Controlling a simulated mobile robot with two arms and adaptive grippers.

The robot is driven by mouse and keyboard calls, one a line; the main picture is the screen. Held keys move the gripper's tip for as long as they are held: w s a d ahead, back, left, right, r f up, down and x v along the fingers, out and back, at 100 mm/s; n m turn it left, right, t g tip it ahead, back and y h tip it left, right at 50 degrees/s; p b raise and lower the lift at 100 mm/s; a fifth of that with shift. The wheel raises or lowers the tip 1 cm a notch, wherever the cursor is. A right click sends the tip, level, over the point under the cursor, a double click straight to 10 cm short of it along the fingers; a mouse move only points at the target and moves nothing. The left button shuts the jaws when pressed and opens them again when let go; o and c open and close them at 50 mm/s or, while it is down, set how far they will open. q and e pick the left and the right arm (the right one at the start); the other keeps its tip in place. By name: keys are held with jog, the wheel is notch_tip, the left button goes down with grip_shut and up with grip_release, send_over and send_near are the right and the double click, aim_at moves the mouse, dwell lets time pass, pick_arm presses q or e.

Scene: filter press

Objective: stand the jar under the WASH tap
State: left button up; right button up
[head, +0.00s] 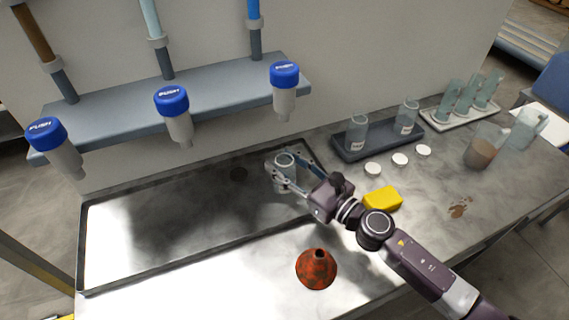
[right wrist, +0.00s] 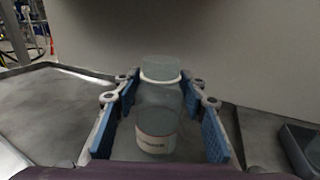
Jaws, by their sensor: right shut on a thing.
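The clear jar (head: 284,180) with a white label is held in my right gripper (head: 288,177), over the right end of the shallow sink tray (head: 137,277). In the right wrist view the jar (right wrist: 158,112) stands upright between the blue finger pads. I cannot tell whether its base touches the tray. Three taps with blue PUSH caps hang from a grey shelf: a left tap (head: 54,147) below a brown pipe, a middle tap (head: 174,115) below a pale pipe, and a right tap (head: 285,90) below a blue pipe. No WASH label is readable. My left gripper is out of view.
A dark rack (head: 378,144) holds two labelled jars. White lids (head: 400,160) and a yellow block (head: 382,199) lie on the bench. An orange-red funnel (head: 317,270) stands at the front. Beakers (head: 485,146) and a tube rack (head: 463,112) are at the right. The tray's left is clear.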

jog(key=shift+f, duration=0.2)
jog(key=o, duration=1.1)
jog(key=shift+r, duration=0.1)
jog(key=shift+r, duration=0.15)
jog(key=shift+s+d, duration=0.2)
jog(key=shift+d, duration=0.05)
jog(key=b+v, duration=0.4)
jog(key=v, duration=0.6)
jog(key=shift+s+d, duration=0.15)
jog(key=shift+s, duration=0.05)
jog(key=shift+s+d, duration=0.3)
